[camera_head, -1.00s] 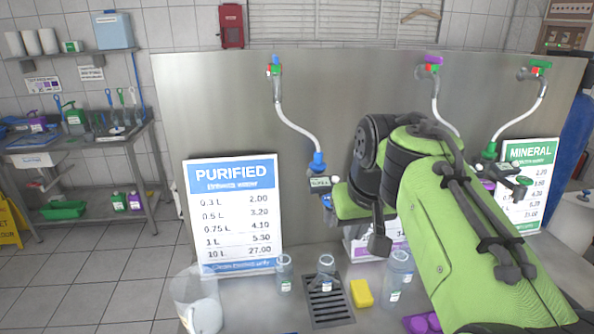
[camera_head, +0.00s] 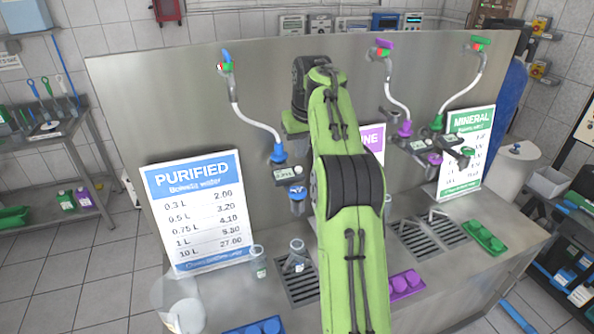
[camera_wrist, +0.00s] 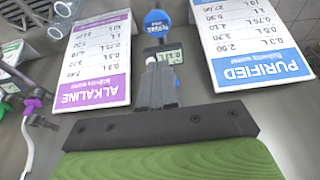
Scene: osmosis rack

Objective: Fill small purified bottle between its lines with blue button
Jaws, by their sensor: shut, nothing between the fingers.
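The blue purified nozzle (camera_head: 278,153) hangs on a white hose above a small meter (camera_head: 287,173). Blue parts (camera_head: 297,190) show below the meter. A small clear bottle (camera_head: 296,257) stands on the drain grate beneath, seemingly tilted; its fill lines and water level are too small to read. Another clear bottle (camera_head: 258,262) stands to its left. My gripper (camera_wrist: 157,68) is shut and empty, close in front of the lit meter (camera_wrist: 166,56); whether it touches a blue button I cannot tell. In the head view my arm hides the fingertips.
The PURIFIED sign (camera_head: 198,210) leans left of the dispenser. A large clear container (camera_head: 180,305) stands at the front left. The blue tray (camera_head: 256,326), purple tray (camera_head: 404,285) and green tray (camera_head: 484,238) line the counter. Purple and green nozzles hang right of my arm.

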